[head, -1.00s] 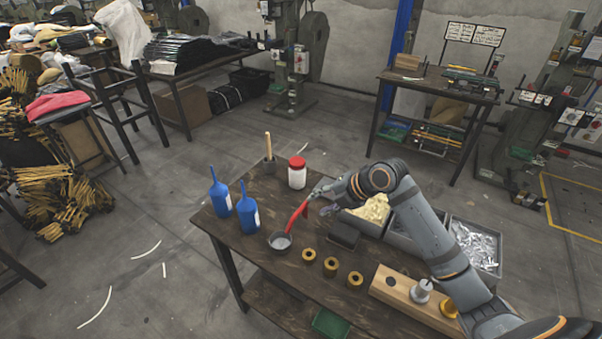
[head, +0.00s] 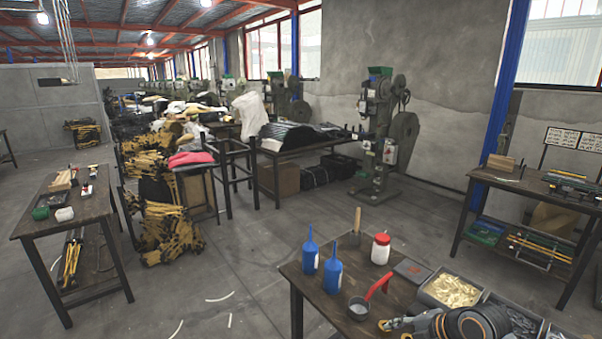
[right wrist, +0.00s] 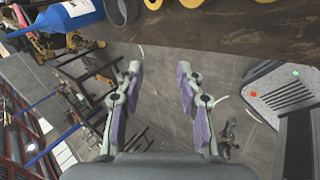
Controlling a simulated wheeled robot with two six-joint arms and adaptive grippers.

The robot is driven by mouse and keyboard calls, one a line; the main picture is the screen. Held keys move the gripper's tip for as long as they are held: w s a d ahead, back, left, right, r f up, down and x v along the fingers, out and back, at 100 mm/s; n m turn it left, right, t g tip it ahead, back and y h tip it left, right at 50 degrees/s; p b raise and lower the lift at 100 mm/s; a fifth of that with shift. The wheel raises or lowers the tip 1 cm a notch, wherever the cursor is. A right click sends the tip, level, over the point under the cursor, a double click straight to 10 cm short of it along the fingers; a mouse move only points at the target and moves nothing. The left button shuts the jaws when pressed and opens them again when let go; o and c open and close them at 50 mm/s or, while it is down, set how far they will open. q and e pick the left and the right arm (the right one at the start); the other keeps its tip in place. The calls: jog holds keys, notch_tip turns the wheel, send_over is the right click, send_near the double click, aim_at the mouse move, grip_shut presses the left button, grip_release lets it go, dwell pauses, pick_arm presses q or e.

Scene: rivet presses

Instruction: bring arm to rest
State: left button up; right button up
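My right gripper (head: 392,322) is low at the front of the wooden workbench (head: 290,268) in the head view, with part of my arm beside it. In the right wrist view its two purple-padded fingers (right wrist: 164,85) are spread apart, with only floor between them. The gripper is empty. A small grey ladle (head: 358,308) with a red handle (head: 378,286) rests on the bench, just left of my right gripper and apart from it. My left gripper is out of view.
Two blue bottles (head: 332,277), a red-lidded white jar (head: 381,249) and a wooden-handled tool (head: 357,225) stand on the bench. A bin of yellowish parts (head: 450,288) is at right. Brass rings (right wrist: 195,3) lie near the bench edge. Another table (head: 60,202) stands left.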

jog(key=f+m, duration=0.1)
jog(key=s+f, duration=0.1)
jog(key=f+m, duration=0.1)
jog(key=shift+s+a+f+m+h, duration=0.15)
jog(key=shift+s+a+m+h, duration=0.1)
jog(key=shift+s+m+h, duration=0.1)
jog(key=s+d+f+m+g+h, duration=0.15)
jog(key=s+f+m, duration=0.25)
jog(key=s+m, duration=0.55)
jog(key=s+d+f+m+g+h, duration=0.1)
jog(key=s+f+m+h, duration=0.25)
jog(key=s+m, duration=0.6)
notch_tip(320, 180, down, 26)
jog(key=s+d+g, duration=0.1)
jog(key=s+d, duration=0.1)
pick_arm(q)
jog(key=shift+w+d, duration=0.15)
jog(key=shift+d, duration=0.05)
pick_arm(e)
jog(key=s+d+f+m+g, duration=0.1)
jog(key=s+f, duration=1.4)
jog(key=s, duration=0.3)
jog(key=shift+s+f, duration=0.15)
jog(key=shift+f, duration=0.25)
jog(key=shift+d, duration=0.1)
